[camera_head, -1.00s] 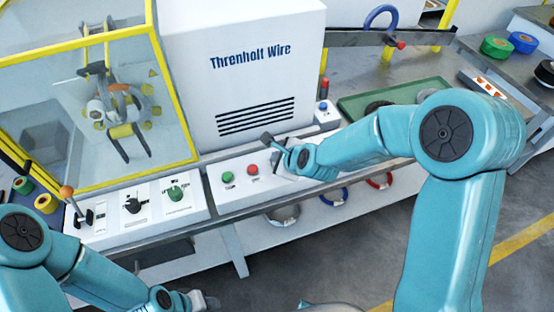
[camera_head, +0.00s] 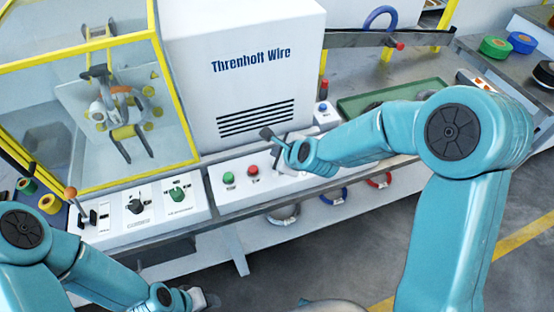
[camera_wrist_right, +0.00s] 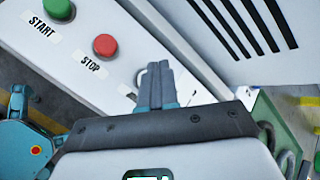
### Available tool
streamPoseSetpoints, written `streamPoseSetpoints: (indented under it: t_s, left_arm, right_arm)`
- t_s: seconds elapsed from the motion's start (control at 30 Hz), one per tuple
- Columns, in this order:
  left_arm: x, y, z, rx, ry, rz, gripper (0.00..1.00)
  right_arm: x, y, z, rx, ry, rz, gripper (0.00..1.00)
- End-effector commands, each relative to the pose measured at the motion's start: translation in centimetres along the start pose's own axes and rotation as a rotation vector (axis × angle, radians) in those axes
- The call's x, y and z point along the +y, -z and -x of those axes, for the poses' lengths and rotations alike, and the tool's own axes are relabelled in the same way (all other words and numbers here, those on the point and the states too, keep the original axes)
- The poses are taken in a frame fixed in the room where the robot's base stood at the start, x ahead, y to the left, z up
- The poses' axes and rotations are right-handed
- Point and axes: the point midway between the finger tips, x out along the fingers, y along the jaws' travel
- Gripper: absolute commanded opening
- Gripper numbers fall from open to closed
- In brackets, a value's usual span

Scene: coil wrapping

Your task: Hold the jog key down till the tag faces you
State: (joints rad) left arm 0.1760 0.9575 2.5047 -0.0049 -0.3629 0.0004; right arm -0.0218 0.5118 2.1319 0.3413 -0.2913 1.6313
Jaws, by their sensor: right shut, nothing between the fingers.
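My right gripper (camera_head: 268,134) is shut and empty, above the front control panel in the head view. In the right wrist view its closed fingertips (camera_wrist_right: 154,72) are over the white panel, right of the red STOP button (camera_wrist_right: 105,45). No key marked jog can be made out; my gripper and wrist cover part of the panel. The coil (camera_head: 122,108) sits on the machine inside the yellow-framed guard. I cannot make out a tag on it. My left gripper (camera_head: 200,299) is low at the bottom edge, its jaws unclear.
The panel has a green START button (camera_wrist_right: 58,9), a dark selector knob (camera_head: 135,205), a green knob (camera_head: 178,194) and an orange-topped lever (camera_head: 71,193). A green tray (camera_head: 365,99) is to the right.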

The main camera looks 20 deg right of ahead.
Motion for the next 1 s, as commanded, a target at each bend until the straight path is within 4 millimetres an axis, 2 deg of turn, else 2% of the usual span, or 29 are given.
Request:
streamPoseSetpoints:
  t_s: [0.1, 0.4, 1.0]
  left_arm:
    - [0.5, 0.0, 1.2, 0.000, 0.000, 0.000, 0.43]
    - [1.2, -0.1, 3.2, 0.000, 0.000, 0.000, 0.43]
    - [1.1, -0.1, 3.1, 0.000, 0.000, 0.000, 0.43]
  right_arm:
    - [-0.8, -0.8, 1.1, -0.001, 0.001, 0.000, 0.00]
    - [-2.3, -2.3, 3.1, -0.001, 0.000, -0.001, 0.00]
    - [-2.2, -2.2, 3.0, 0.000, 0.000, -0.001, 0.00]
